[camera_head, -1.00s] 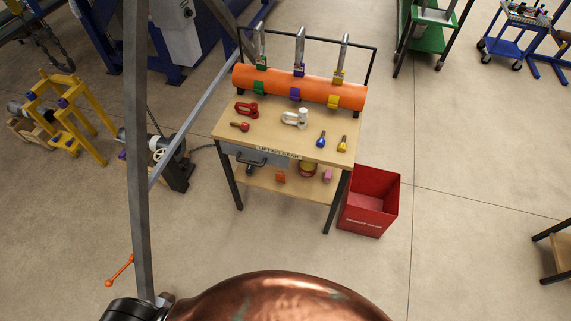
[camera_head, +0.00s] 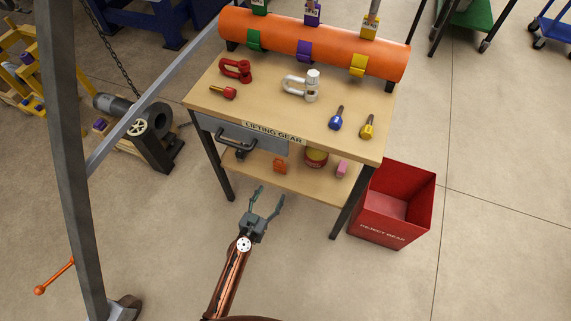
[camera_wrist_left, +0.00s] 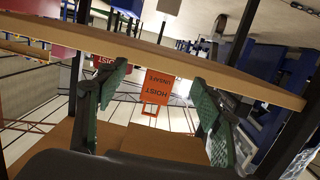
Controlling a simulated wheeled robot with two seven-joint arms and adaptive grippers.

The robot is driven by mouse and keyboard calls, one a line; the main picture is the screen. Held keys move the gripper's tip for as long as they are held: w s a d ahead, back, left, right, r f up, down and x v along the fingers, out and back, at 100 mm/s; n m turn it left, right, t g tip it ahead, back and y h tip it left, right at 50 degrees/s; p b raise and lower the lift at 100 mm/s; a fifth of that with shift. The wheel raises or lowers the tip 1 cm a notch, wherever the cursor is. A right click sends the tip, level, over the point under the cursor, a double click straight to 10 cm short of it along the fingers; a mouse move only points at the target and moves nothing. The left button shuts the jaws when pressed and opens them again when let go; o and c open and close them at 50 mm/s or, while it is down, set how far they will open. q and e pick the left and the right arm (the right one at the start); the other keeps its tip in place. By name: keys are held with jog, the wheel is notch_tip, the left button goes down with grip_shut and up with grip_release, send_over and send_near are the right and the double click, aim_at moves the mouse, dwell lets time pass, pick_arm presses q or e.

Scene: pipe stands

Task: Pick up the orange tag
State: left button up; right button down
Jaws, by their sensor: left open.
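In the head view the orange tag (camera_head: 280,166) is on the lower shelf (camera_head: 312,185) of the lifting gear table, beside a red and yellow round item (camera_head: 316,157). My left gripper (camera_head: 271,197) is open and empty, in front of the shelf, with its fingers pointing toward the tag. In the left wrist view an orange tag (camera_wrist_left: 157,86) lettered "HOIST UNSAFE" shows beyond and between the spread green-padded fingers of my left gripper (camera_wrist_left: 160,80). The fingers are apart from it. My right gripper is not in view.
The tabletop (camera_head: 265,100) overhangs the shelf and carries shackles and eyebolts. A drawer handle (camera_head: 236,141) sticks out at its front left. A pink item (camera_head: 342,169) is farther right on the shelf. A red reject bin (camera_head: 393,207) stands right of the table.

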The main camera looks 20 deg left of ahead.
pick_arm(q)
jog(key=t+b, duration=0.2)
send_near(279, 167)
jog(key=w, duration=0.3)
jog(key=shift+w+d+r+y, duration=0.15)
jog(key=shift+w, duration=0.4)
jog(key=shift+w+d+r+y, duration=0.15)
jog(key=shift+w, duration=0.45)
jog(key=w, duration=0.4)
jog(key=shift+w+f, duration=0.1)
jog(key=shift+w, duration=0.45)
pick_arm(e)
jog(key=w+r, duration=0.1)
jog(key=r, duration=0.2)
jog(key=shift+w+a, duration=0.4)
pick_arm(q)
jog(key=shift+c, duration=0.5)
jog(key=c, duration=1)
